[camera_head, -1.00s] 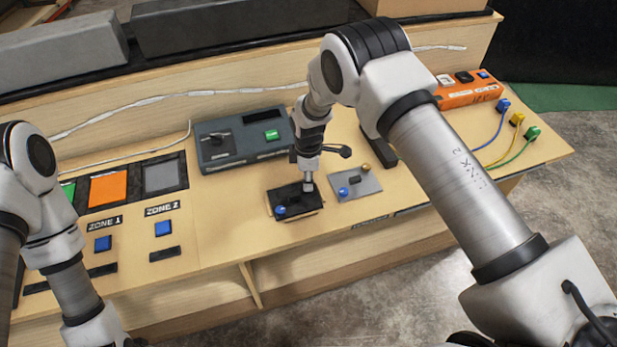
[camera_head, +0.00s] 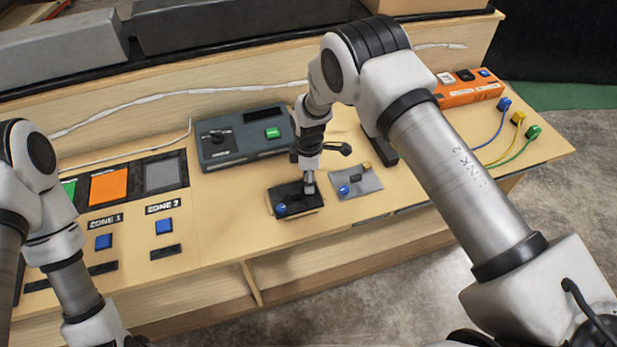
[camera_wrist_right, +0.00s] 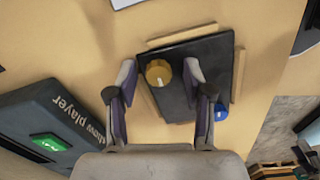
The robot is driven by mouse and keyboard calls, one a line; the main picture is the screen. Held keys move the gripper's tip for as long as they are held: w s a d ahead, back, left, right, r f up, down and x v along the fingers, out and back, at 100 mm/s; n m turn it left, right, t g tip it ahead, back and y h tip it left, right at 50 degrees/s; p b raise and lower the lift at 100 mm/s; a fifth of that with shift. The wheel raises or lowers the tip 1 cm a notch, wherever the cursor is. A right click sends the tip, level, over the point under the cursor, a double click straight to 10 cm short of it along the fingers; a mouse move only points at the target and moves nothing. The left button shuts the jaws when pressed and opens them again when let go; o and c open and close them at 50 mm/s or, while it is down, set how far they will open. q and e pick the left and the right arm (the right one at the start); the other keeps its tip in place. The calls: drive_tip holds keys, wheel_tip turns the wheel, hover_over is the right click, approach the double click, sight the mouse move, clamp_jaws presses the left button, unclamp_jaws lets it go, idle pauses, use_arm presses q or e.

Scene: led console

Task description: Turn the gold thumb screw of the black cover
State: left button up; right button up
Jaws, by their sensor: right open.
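The black cover (camera_head: 313,202) lies flat on the wooden console, and it also shows in the right wrist view (camera_wrist_right: 213,60). Its gold thumb screw (camera_wrist_right: 158,72) stands near one end of the cover in the right wrist view; my gripper hides it in the head view. My right gripper (camera_head: 308,186) points down over the cover. In the right wrist view its two fingers (camera_wrist_right: 160,74) are open, one on each side of the screw, with small gaps visible. A blue knob (camera_wrist_right: 220,112) sits at the cover's other end. My left arm is at the left; its gripper is out of frame.
A grey plate (camera_head: 369,184) with a blue knob lies right of the cover. A dark box labelled "show player" (camera_wrist_right: 50,125) with a green button stands behind. Wooden strips (camera_wrist_right: 238,75) border the cover. An orange box (camera_head: 460,97) with cables is at the right.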

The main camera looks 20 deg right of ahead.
wheel_tip(320, 180, up, 12)
idle(0.4)
drive_tip(key=shift+f, duration=0.1)
idle(0.3)
